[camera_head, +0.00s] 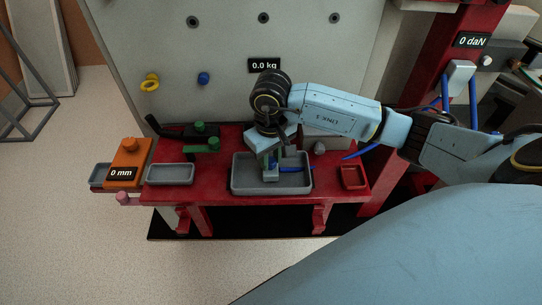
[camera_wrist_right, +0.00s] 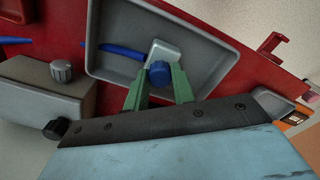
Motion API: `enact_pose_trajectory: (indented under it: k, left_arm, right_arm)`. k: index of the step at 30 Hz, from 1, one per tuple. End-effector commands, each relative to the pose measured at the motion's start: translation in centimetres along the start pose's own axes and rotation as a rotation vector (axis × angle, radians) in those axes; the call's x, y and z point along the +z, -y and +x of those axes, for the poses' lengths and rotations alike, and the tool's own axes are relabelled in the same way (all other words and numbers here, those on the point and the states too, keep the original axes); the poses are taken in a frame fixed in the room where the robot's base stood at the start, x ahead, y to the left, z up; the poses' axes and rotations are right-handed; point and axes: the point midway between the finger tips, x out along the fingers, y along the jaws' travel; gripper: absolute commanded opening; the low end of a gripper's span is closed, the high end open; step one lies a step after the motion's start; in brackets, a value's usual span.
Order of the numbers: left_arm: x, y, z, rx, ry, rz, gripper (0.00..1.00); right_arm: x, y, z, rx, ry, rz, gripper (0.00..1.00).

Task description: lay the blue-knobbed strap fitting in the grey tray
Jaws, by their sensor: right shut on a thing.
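The grey tray (camera_head: 240,187) lies on the red bench and also shows in the right wrist view (camera_wrist_right: 205,28). My right gripper (camera_head: 271,165) points down over it. In the right wrist view its green fingertips (camera_wrist_right: 160,84) are shut on the blue knob of the strap fitting (camera_wrist_right: 161,74). The fitting's pale block and a piece of blue strap (camera_wrist_right: 123,50) show against the tray floor. In the head view the gripper hides most of the fitting, and some blue strap (camera_head: 290,169) shows inside the tray. I cannot tell whether the fitting touches the floor. My left gripper is not in view.
A smaller grey tray (camera_head: 170,174) stands to the left, a red tray (camera_head: 353,177) to the right. A grey box with a knob (camera_wrist_right: 60,90) is close beside the big tray. Green-handled parts (camera_head: 205,143) and an orange block (camera_head: 128,155) stand at left.

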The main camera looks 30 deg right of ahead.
Motion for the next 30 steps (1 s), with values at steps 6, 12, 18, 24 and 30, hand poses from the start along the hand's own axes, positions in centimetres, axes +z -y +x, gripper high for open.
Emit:
enact_pose_trajectory:
  k: [6, 12, 18, 24, 30]
  left_arm:
    - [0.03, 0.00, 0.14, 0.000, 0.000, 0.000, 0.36]
    - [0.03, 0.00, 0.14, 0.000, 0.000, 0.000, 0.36]
    - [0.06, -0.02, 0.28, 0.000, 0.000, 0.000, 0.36]
    - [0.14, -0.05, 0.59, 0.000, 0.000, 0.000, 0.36]
    - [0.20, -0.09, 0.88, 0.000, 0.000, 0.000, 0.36]
  right_arm:
    - [-0.02, -0.02, 0.11, 0.000, -0.001, 0.000, 0.00]
    - [-0.01, -0.02, 0.11, 0.000, -0.001, 0.000, 0.00]
    - [-0.01, -0.03, 0.24, 0.001, -0.001, 0.000, 0.00]
    - [0.00, -0.04, 0.52, 0.001, 0.000, 0.000, 0.00]
    - [0.00, -0.04, 0.77, 0.001, 0.000, 0.000, 0.00]
